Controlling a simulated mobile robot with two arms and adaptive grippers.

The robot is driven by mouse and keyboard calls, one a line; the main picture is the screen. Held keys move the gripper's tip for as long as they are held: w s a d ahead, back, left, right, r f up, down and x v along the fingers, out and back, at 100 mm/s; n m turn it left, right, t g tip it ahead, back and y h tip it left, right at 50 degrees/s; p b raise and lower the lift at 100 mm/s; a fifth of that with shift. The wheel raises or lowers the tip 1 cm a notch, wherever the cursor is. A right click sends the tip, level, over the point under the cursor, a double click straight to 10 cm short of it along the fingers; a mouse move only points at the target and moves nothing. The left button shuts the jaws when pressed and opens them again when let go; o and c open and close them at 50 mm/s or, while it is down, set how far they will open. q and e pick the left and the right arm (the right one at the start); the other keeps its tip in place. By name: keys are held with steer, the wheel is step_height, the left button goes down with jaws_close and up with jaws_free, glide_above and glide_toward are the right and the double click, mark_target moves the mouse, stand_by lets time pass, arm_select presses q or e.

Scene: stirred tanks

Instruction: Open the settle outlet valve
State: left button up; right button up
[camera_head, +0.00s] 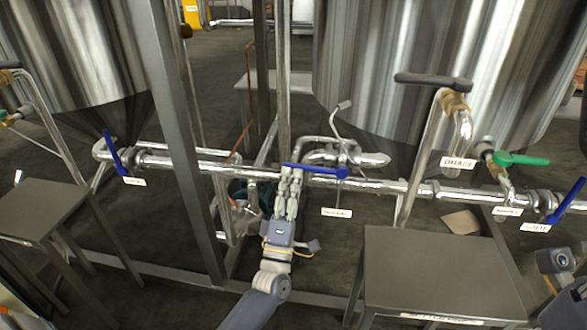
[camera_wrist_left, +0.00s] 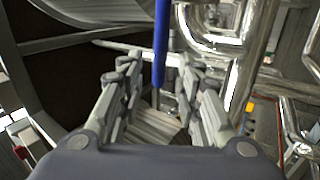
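A blue lever handle (camera_head: 315,170) sits on the horizontal steel pipe in the middle of the head view. A white label (camera_head: 337,212) hangs below it, too small to read, so I cannot tell whether this is the settle outlet valve. My left gripper (camera_head: 290,178) reaches up to the left part of this handle. In the left wrist view, the blue handle (camera_wrist_left: 161,45) stands upright between the spread fingers of the left gripper (camera_wrist_left: 160,85). The fingers are open, with gaps on both sides of the handle. My right gripper's fingers do not show.
Other blue levers sit at left (camera_head: 115,152) and far right (camera_head: 567,200). A green handle (camera_head: 520,159) and a dark drain handle (camera_head: 433,80) are at right. Steel posts, a grey table (camera_head: 430,275) at front right and another table (camera_head: 40,208) at left flank my left arm.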

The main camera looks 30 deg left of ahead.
arm_select(q)
steer(key=v, duration=0.7)
steer(key=shift+s+f, duration=0.2)
steer(key=shift+s, duration=0.1)
steer(key=shift+d, duration=0.1)
